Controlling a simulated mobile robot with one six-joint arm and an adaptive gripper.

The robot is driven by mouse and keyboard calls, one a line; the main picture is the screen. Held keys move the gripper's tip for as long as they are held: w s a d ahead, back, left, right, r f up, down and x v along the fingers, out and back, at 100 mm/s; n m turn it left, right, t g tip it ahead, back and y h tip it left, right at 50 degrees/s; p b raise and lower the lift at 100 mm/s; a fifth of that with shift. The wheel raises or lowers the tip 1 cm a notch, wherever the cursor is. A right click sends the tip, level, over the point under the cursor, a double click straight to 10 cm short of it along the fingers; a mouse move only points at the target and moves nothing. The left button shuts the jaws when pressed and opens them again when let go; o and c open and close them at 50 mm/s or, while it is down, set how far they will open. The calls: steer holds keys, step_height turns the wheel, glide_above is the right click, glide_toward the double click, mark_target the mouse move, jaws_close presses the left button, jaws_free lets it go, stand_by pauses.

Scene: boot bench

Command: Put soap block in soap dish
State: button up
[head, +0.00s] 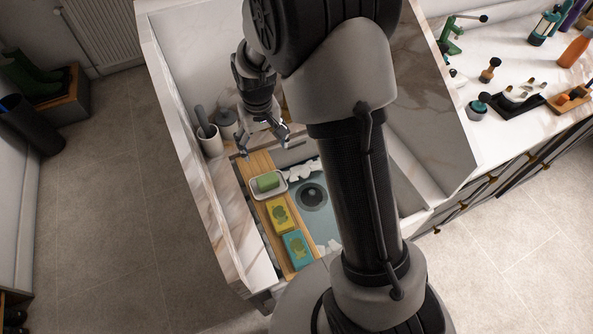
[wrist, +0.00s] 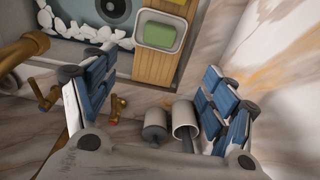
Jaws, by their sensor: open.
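The green soap block (head: 267,182) lies inside the white soap dish (head: 283,187), which sits on a wooden board across the sink. In the wrist view the soap block (wrist: 160,37) is within the rim of the dish (wrist: 139,30), near the top of the picture. My gripper (head: 264,142) is open and empty. It is above the far end of the board, apart from the dish and soap. In the wrist view its two blue-padded fingers (wrist: 160,95) are spread wide with nothing held between them.
The wooden board (head: 260,161) also bears a yellow sponge (head: 280,215) and a teal one (head: 297,249). A white cup (head: 209,139) and a grey item stand behind the board. Brass taps (wrist: 30,50) are beside my gripper.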

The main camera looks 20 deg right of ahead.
steer(key=s+r+t, duration=0.3)
steer(key=s+r, duration=1.4)
steer(key=r, duration=0.3)
steer(key=s, duration=0.9)
steer(key=shift+s+a+r+t, duration=0.15)
steer(key=shift+r+t, duration=0.25)
steer(key=shift+r, duration=0.05)
